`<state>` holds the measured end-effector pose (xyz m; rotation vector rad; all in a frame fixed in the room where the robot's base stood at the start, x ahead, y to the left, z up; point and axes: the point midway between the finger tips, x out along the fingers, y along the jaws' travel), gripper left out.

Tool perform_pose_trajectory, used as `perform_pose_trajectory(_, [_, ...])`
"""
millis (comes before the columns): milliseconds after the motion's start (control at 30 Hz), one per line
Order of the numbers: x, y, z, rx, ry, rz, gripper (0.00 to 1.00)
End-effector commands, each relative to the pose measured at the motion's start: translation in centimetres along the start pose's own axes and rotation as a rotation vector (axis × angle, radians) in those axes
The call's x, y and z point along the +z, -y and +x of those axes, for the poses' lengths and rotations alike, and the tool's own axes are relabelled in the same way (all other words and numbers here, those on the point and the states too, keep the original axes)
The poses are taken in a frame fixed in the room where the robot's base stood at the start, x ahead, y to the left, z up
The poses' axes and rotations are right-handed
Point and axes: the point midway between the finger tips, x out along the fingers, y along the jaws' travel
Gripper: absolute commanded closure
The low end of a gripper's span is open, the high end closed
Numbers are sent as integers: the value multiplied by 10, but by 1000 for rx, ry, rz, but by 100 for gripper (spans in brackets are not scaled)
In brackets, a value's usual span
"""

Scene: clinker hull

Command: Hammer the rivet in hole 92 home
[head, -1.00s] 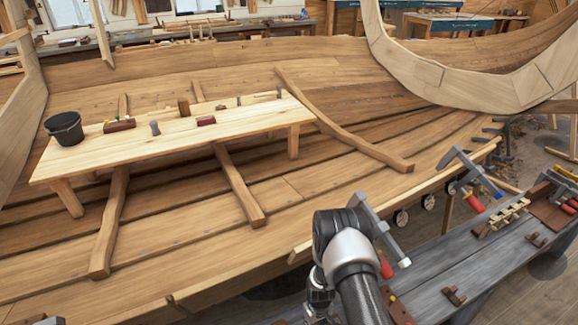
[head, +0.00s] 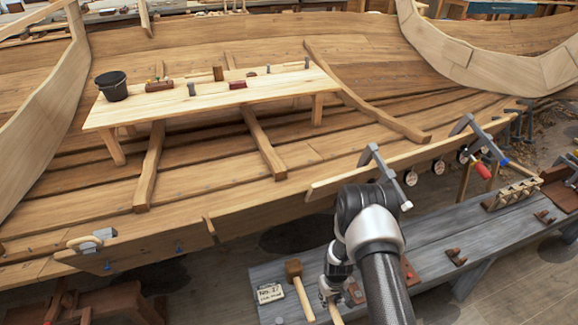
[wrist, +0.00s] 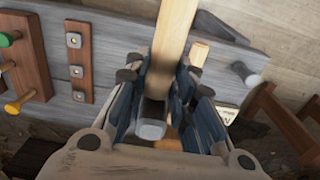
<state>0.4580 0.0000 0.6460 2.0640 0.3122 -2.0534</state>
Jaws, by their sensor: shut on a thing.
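My gripper (wrist: 166,88) is shut on a pale wooden handle (wrist: 174,38) in the wrist view. The handle runs up out of the picture, and a small grey metal block (wrist: 152,129) shows between the fingers. I cannot tell whether this block belongs to the tool. In the head view my gripper (head: 330,291) is low over the grey bench, partly hidden by my arm, with a pale handle below it. The hull planking (head: 100,262) has small blue marks (head: 178,248) at lower left. I cannot make out hole 92 or its rivet.
A wooden mallet (head: 293,270) and a lettered card (head: 270,293) lie on the grey bench (head: 405,245) beside my gripper. Clamps (head: 371,158) stand along the plank edge. A pale table (head: 200,106) with a black bucket (head: 112,86) stands inside the hull.

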Motion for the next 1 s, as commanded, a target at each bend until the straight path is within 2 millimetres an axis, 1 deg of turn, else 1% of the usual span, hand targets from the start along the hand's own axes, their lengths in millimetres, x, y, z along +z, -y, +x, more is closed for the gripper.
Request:
perform_pose_trajectory(33, [-6,-2,-10,2,-6,5,100])
perform_pose_trajectory(167, [-13,-4,-34,2,-6,24,100])
perform_pose_trajectory(267, [-19,-6,-58,2,-7,41,100])
perform_pose_trajectory(367, [-26,-8,-90,2,-9,65,100])
perform_pose_trajectory(467, [-30,-10,-129,3,-10,95,100])
perform_pose_trajectory(533, [-32,-10,-160,3,-11,118,100])
perform_pose_trajectory(567, [-31,-10,-173,2,-10,129,100])
perform_pose_trajectory(600, [-30,-10,-191,2,-10,142,100])
perform_pose_trajectory(667, [-28,-9,-217,2,-10,163,100])
perform_pose_trajectory(700, [-25,-8,-233,2,-9,177,100])
perform_pose_trajectory(767, [-20,-6,-258,2,-8,198,100])
perform_pose_trajectory(800, [-16,-5,-274,2,-9,212,100])
perform_pose_trajectory(900, [-5,-1,-308,1,-8,242,100])
perform_pose_trajectory(1000, [7,2,-334,1,-6,267,100])
